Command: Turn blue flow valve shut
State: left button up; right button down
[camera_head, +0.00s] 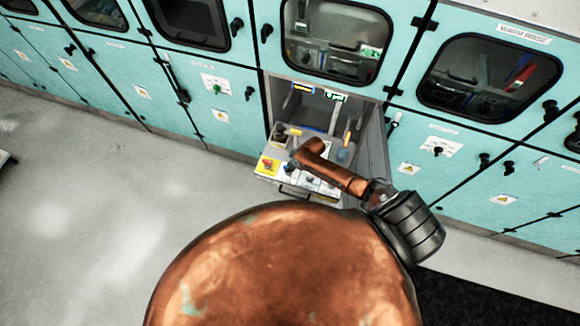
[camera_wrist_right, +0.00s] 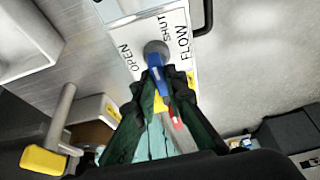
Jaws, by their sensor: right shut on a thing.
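The blue flow valve handle (camera_wrist_right: 156,80) shows in the right wrist view, on a round grey pivot at a white plate (camera_wrist_right: 120,10) marked OPEN, SHUT and FLOW. The handle extends from the pivot down the picture, between my fingers; SHUT is printed beside the pivot and OPEN to its left. My right gripper (camera_wrist_right: 161,92) is shut on the blue handle, with dark fingers on both sides. In the head view my copper arm reaches over the pulled-out drawer panel (camera_head: 268,177) and hides most of the valve area. My left gripper is not in view.
A red piece (camera_wrist_right: 176,119) lies just behind my fingers, and a yellow-ended handle (camera_wrist_right: 43,160) stands at lower left in the wrist view. Teal cabinets (camera_head: 210,75) with dark windows line the wall around the drawer.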

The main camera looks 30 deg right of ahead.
jog(key=c, duration=2)
grip_release()
jog(key=shift+o, duration=0.2)
jog(key=v, duration=1.2)
jog(key=shift+d, duration=0.1)
